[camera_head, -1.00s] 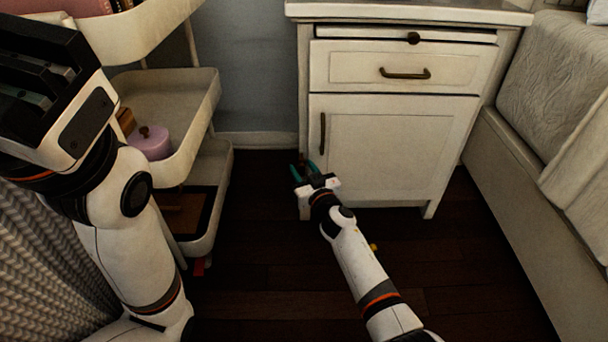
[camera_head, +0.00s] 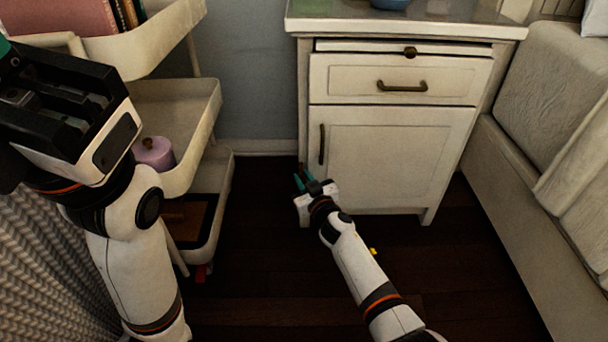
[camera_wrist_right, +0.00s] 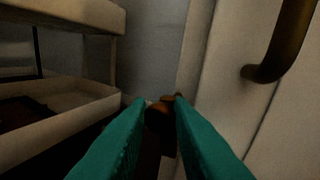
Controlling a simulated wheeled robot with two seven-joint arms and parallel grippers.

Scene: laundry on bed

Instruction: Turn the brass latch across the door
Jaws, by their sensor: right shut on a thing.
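The white cabinet door (camera_head: 392,160) is closed, with a dark brass vertical handle (camera_head: 322,144) near its left edge. The handle also shows large at the upper right of the right wrist view (camera_wrist_right: 278,45). My right gripper (camera_head: 303,178) is low at the door's left edge, below the handle. In the right wrist view its teal fingers (camera_wrist_right: 161,108) are shut on a small brownish-brass piece, seemingly the latch (camera_wrist_right: 158,115); its shape is mostly hidden. My left gripper (camera_head: 5,48) is raised at the upper left, its fingers largely cut off by the frame.
A cream tiered cart (camera_head: 190,130) with a lilac candle (camera_head: 153,153) stands left of the cabinet. The bed (camera_head: 540,200) is close on the right. A drawer (camera_head: 400,77) is above the door.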

